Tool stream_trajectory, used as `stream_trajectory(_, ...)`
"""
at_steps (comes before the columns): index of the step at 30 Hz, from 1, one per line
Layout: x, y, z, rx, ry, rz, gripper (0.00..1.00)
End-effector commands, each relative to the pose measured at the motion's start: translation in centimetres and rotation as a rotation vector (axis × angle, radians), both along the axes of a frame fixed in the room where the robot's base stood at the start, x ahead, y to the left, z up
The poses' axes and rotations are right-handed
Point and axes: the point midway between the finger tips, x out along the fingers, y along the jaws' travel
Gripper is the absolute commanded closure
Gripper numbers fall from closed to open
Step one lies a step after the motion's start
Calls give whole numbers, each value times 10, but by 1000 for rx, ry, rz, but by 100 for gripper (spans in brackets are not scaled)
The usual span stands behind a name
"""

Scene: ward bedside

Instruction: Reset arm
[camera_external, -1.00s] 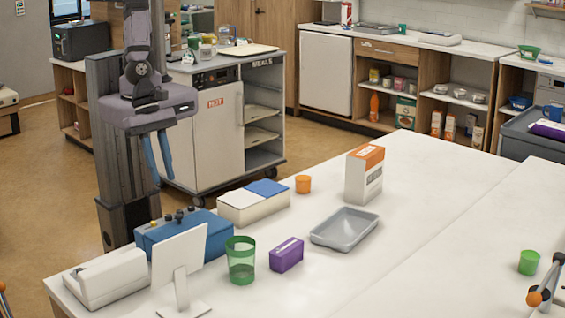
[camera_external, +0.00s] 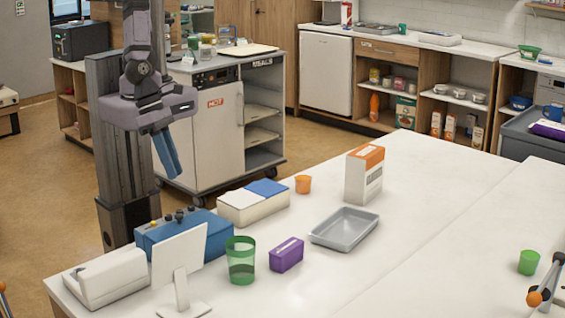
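My gripper (camera_external: 172,171) hangs from my arm at the left, with blue fingers pointing down. It is in the air beyond the white table, in front of the grey meal cart. The fingers overlap in this view, so I cannot tell whether there is a gap between them. No object shows at the fingertips.
On the white table (camera_external: 430,190) stand a blue box (camera_external: 185,236), a white screen (camera_external: 180,262), a green cup (camera_external: 240,262), a purple box (camera_external: 286,255), a grey tray (camera_external: 344,229), an orange cup (camera_external: 303,184) and a carton (camera_external: 364,176). The meal cart (camera_external: 210,140) stands behind my gripper.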

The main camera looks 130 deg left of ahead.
Motion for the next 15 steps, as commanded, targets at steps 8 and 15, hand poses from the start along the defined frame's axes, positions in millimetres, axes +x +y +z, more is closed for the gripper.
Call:
stream_trajectory(8, -59, 48, -2, -126, 0, 1109, 77)
stream_trajectory(15, -111, 53, 6, -202, 51, 1891, 77)
